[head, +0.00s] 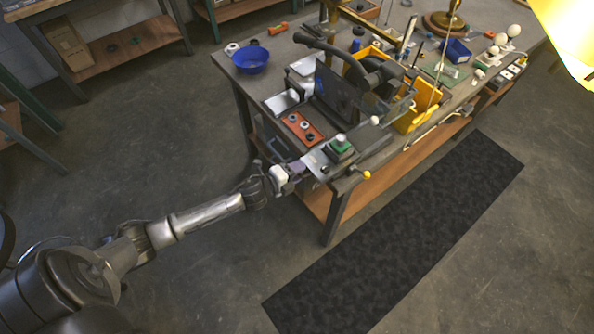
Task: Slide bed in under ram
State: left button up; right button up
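A dark press (342,88) with a thick curved arm stands on the near end of the workbench. The part under its arm is hard to make out. A flat grey bed (316,163) lies low in front of the press, at the bench's near corner. A green block (340,144) on a dark base sits at its right. My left gripper (287,176) is at the bed's left end, close to it or touching it. Its fingers are too small to show whether they are open or shut. My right gripper is out of view.
On the workbench, a red-brown tray (301,127) with small round parts lies left of the press. A blue bowl (251,59) stands behind, yellow bins (418,107) at the right. A yellow-tipped knob (366,174) sticks out at the front edge. The floor with a dark mat (400,235) is clear.

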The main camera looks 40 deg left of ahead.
pick_arm(q)
grip_shut()
dwell(0.3)
